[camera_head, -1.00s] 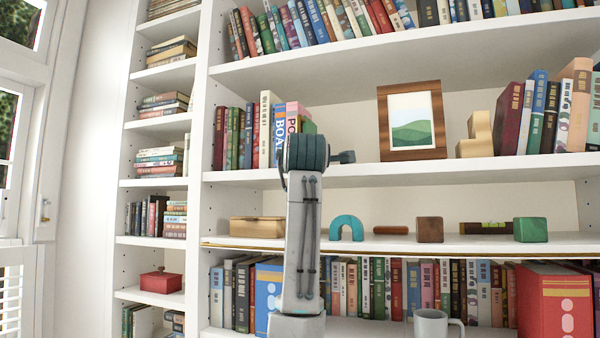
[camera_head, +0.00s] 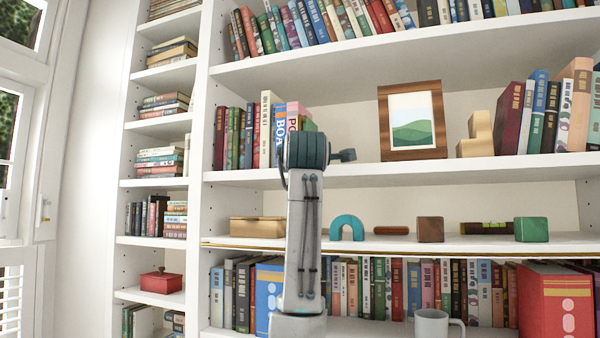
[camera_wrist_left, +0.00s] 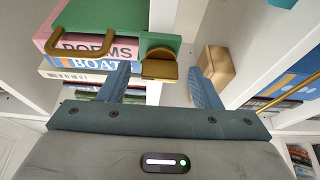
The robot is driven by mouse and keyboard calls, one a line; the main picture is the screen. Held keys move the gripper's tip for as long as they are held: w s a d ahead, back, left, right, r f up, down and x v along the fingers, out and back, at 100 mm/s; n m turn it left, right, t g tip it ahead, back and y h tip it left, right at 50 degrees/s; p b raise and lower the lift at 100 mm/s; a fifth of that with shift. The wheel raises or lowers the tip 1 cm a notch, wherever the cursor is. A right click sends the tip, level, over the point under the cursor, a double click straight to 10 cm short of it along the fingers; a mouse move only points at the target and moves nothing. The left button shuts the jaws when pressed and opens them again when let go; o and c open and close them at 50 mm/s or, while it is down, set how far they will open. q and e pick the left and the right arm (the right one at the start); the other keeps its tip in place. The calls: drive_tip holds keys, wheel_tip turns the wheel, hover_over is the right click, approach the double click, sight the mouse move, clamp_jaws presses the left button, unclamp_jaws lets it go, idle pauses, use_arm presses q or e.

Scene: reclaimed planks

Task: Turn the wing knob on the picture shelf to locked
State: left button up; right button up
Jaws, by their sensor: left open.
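The wing knob (camera_wrist_left: 160,69) shows in the left wrist view as a brass-coloured piece on a green mount (camera_wrist_left: 160,41) at a shelf edge. My left gripper (camera_wrist_left: 160,74) is open, with one finger on each side of the knob and visible gaps to both. I cannot tell how far the knob lies beyond the fingertips, or which setting it is at. In the head view my left arm stands in front of the picture shelf (camera_head: 500,165) and hides the knob and the gripper. My right gripper is not in view.
A wooden picture frame (camera_head: 412,153) stands on the shelf. A brass-coloured bent bar (camera_wrist_left: 82,42) and lettered books (camera_wrist_left: 90,66) are left of the knob. A wooden box (camera_wrist_left: 216,66) is right of it. A grey mug (camera_head: 431,324) is below.

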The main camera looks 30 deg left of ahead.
use_arm(q)
drive_tip(key=b+v, duration=0.4)
drive_tip(key=v, duration=0.6)
drive_tip(key=shift+s+d, duration=0.1)
drive_tip(key=shift+f, duration=0.15)
